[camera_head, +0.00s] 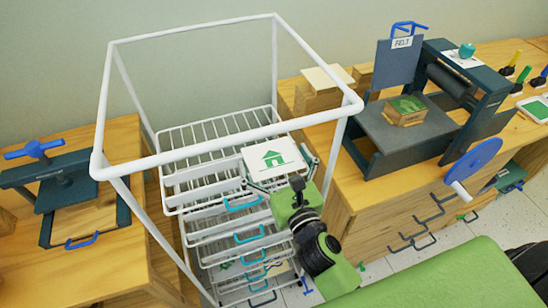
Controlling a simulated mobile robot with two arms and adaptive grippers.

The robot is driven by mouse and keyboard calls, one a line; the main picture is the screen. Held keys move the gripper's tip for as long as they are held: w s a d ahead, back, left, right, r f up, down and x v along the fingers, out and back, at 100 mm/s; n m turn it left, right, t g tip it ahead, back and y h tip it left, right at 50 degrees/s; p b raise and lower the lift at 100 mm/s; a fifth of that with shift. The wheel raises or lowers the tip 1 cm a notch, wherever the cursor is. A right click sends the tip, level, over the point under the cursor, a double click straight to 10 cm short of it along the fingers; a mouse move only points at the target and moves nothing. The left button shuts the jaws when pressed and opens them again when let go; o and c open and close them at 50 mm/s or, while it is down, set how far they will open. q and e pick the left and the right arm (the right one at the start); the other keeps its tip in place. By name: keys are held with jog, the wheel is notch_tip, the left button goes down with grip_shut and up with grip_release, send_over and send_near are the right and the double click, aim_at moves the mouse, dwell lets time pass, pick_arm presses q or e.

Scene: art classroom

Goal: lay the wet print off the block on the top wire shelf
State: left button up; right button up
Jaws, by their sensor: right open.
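The print (275,157), a white sheet with a green house, lies face up at the front right part of the top wire shelf (210,150) of a white rack. It looks nearly flat and its front edge overlaps the shelf's front rim. My right gripper (279,174) is open at the print's front edge, its fingers spread to either side of it. Whether a finger touches the sheet I cannot tell. The block (405,110), wooden with a green top, sits on the grey bed of the press (420,133). My left gripper is out of view.
The rack's tall white frame (230,154) surrounds the shelf, with a bar across the front above it. Several wire shelves with blue handles lie below. A small press (65,190) stands on the left bench. The back left of the top shelf is bare.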

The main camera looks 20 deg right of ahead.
jog(key=shift+r+p, duration=0.45)
jog(key=shift+r, duration=0.05)
jog(key=s+b, duration=0.4)
jog(key=s, duration=0.8)
jog(key=shift+d+b, duration=0.25)
jog(key=shift+b, duration=0.1)
jog(key=shift+r, duration=0.1)
